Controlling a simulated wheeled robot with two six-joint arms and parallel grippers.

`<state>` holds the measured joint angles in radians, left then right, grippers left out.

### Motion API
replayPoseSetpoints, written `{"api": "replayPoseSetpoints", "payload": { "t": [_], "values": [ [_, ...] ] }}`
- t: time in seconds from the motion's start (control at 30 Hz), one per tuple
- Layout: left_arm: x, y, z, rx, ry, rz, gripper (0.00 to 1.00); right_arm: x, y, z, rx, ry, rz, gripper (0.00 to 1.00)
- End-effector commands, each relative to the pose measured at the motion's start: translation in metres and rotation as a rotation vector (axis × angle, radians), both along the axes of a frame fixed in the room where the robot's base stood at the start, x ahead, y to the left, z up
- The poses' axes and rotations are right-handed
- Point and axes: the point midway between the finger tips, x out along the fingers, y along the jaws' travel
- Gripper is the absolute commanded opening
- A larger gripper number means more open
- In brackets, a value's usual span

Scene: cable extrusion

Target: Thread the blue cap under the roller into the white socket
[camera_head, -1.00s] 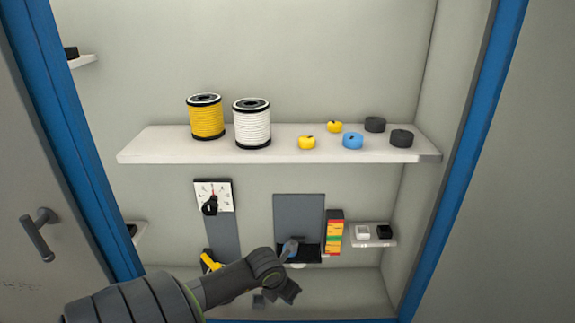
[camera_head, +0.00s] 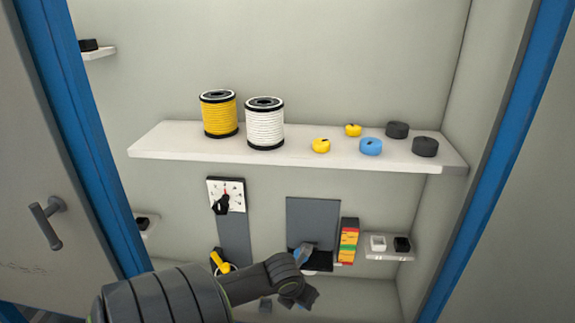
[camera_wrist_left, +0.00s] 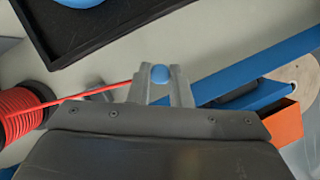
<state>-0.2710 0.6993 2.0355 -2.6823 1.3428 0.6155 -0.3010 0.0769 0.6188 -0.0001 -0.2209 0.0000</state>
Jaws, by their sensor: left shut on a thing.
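In the left wrist view, my left gripper (camera_wrist_left: 160,82) is shut on the small round blue cap (camera_wrist_left: 160,74), which shows between its fingertips. A thin red cable (camera_wrist_left: 90,94) runs from a red spool (camera_wrist_left: 22,112) at the left to the gripper. In the head view, my left arm reaches from the bottom left to the dark grey panel (camera_head: 312,215) under the shelf; its wrist hides most of the gripper. A small white square piece (camera_head: 378,242), possibly the socket, sits on a side ledge. I cannot clearly make out the roller. My right gripper is out of view.
The upper shelf (camera_head: 160,150) holds a yellow spool (camera_head: 219,115), a white spool (camera_head: 265,125) and several small rolls. A coloured stack (camera_head: 348,240) stands beside the panel. The wrist view shows a dark tray (camera_wrist_left: 110,43), a blue bar (camera_wrist_left: 255,68) and an orange block (camera_wrist_left: 280,123).

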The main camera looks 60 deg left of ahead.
Motion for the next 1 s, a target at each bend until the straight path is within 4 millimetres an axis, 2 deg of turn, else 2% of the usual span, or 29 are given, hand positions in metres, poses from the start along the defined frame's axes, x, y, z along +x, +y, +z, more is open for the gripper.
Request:
{"api": "replayPoseSetpoints", "payload": {
  "t": [0.6, 1.0],
  "values": [
    [0.058, -0.047, -0.001, -0.003, -0.001, 0.001, 0.0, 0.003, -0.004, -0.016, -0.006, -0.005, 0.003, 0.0],
    [0.075, -0.06, 0.0, 0.0, 0.001, 0.0, 0.0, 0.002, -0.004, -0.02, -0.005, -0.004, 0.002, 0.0]
  ]
}}
